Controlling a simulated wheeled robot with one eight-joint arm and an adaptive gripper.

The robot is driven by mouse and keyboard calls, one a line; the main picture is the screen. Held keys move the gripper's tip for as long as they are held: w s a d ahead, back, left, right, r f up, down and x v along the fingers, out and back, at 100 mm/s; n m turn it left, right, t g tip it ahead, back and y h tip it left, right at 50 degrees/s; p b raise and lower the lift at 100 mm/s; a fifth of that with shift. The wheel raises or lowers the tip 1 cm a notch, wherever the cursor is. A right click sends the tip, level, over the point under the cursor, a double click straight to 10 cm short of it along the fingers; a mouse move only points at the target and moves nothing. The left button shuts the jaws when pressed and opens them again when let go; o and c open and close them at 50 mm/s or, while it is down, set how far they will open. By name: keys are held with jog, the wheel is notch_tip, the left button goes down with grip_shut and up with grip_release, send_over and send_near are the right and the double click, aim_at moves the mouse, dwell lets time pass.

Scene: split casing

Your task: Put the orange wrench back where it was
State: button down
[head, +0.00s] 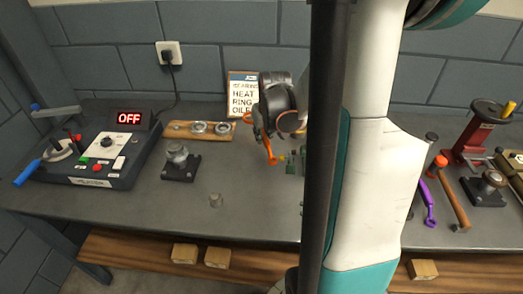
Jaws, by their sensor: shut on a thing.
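The orange wrench (269,150) is at the middle of the head view, tilted, with one end pointing down over the bench. My gripper (263,124) is shut on it. The wrench appears to be above the bench top, but I cannot tell how far. A purple wrench (429,205) lies on the right part of the bench beside a hammer with a wooden handle (453,203). My arm hides the bench between the gripper and these tools.
A control box (95,150) with an OFF display stands at left. A wooden board with metal rings (186,130), a black block (180,171), a small cylinder (215,199) and green parts (294,162) are near the middle. A red press (473,145) stands at right. The front-left bench is mostly clear.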

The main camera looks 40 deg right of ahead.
aim_at(261, 152)
jog(key=shift+f+b, duration=1)
jog(key=shift+f, duration=1.85)
jog(key=shift+f, duration=0.15)
jog(key=c, duration=1.5)
grip_release()
jog(key=shift+c, duration=0.2)
jog(key=p+v, duration=0.4)
jog(key=v, duration=0.8)
jog(key=shift+a+p, duration=0.1)
jog(key=shift+p, duration=0.3)
jog(key=shift+r, duration=0.2)
